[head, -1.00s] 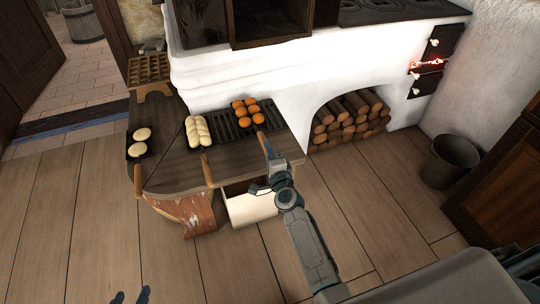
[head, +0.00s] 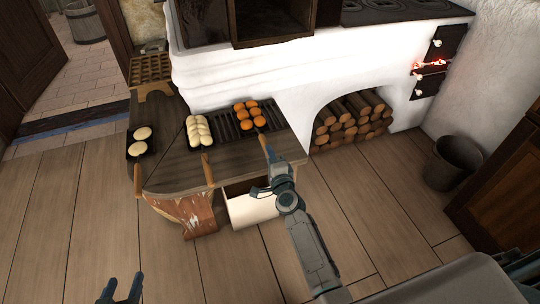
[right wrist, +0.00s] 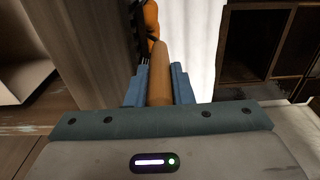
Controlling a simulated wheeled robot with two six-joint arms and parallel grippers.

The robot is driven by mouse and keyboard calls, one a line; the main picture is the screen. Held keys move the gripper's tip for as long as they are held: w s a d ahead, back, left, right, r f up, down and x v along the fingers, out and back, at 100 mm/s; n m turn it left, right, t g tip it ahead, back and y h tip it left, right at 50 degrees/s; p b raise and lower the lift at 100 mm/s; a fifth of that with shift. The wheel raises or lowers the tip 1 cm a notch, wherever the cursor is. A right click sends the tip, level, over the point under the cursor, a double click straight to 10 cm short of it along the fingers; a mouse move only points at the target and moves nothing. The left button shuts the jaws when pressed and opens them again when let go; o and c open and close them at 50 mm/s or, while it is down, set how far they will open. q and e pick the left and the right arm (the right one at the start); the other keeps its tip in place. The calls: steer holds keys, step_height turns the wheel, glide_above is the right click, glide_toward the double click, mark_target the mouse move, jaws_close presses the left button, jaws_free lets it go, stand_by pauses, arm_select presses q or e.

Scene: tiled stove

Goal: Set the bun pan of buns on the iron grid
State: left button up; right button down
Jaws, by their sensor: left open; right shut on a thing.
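The bun pan (head: 259,130) is dark, with several orange-brown buns (head: 249,115) in rows and a wooden handle (head: 264,142) toward me. My right gripper (head: 268,158) is shut on that handle, which shows between its fingers in the right wrist view (right wrist: 160,75). One or two buns (right wrist: 151,18) show beyond it there. The iron grid (head: 224,129) is dark and slatted on the wooden bench; the pan covers part of it. I cannot tell whether the pan touches the grid. My left gripper (head: 123,287) is open and empty at the bottom left, away from the bench.
A pan of pale loaves (head: 198,131) lies just left of the grid, its handle (head: 207,168) jutting forward. Another pan with two pale rounds (head: 141,141) is at the bench's left end. The white stove (head: 230,80) rises behind. Floor in front is clear.

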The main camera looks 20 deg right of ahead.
arm_select(q)
steer(key=shift+f, duration=0.2)
arm_select(e)
steer(key=shift+f, duration=0.15)
steer(key=c, duration=1.2)
jaws_free()
steer(key=shift+f, duration=0.1)
steer(key=shift+s, duration=0.15)
arm_select(q)
steer(key=w+r+t+b, duration=0.1)
steer(key=w+r+t, duration=0.3)
steer(key=r, duration=0.5)
steer(key=shift+a+t, duration=0.45)
steer(key=shift+t, duration=0.25)
arm_select(e)
steer(key=shift+s, duration=5.25)
